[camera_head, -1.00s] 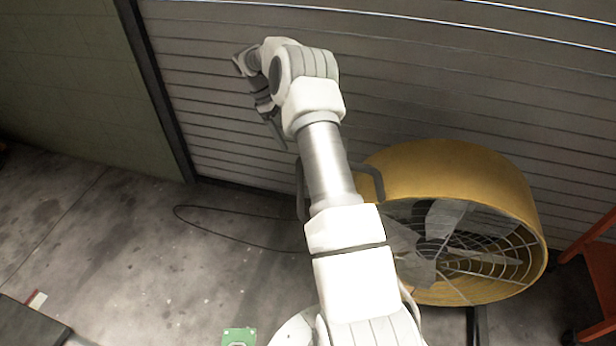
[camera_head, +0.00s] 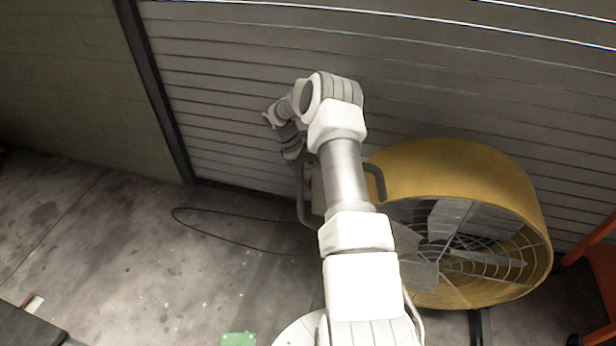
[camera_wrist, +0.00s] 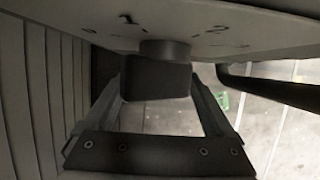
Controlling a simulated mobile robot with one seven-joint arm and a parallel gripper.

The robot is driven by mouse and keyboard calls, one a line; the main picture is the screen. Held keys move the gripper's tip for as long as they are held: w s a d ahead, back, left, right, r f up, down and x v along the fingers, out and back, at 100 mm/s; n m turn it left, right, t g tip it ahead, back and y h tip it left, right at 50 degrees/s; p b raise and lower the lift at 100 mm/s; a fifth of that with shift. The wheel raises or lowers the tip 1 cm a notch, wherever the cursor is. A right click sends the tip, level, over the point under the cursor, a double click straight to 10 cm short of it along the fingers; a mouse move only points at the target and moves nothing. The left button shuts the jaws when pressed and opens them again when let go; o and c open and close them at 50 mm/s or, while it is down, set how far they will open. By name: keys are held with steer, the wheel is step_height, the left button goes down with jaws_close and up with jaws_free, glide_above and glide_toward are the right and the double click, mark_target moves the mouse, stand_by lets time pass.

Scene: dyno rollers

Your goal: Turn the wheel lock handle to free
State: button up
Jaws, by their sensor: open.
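In the wrist view a dark, blocky knob (camera_wrist: 155,78) sticks out from a pale panel marked with numbers, of which a 1 and a 2 can be read. My gripper (camera_wrist: 157,88) is open, with one finger on each side of the knob. I cannot tell whether either finger touches it. In the head view my arm hides the knob, and the fingers are not clear. No handle labelled as a wheel lock shows; the knob is the only turnable part in view.
A slatted shutter (camera_head: 230,110) is close behind. A black cable (camera_head: 215,232) loops over open floor at left. An orange frame (camera_head: 598,265) stands far right.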

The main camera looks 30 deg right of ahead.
steer(key=c, duration=1.4)
steer(key=b, duration=0.1)
steer(key=g+y+b, duration=0.1)
steer(key=y+b, duration=0.1)
steer(key=b, duration=0.1)
steer(key=shift+w+d+f+g, duration=0.15)
steer(key=shift+w+d+g, duration=0.15)
steer(key=shift+g, duration=0.1)
steer(key=shift+n, duration=0.3)
steer(key=o, duration=1.4)
steer(key=shift+r, duration=0.2)
steer(key=v, duration=0.7)
steer(key=shift+p, duration=0.35)
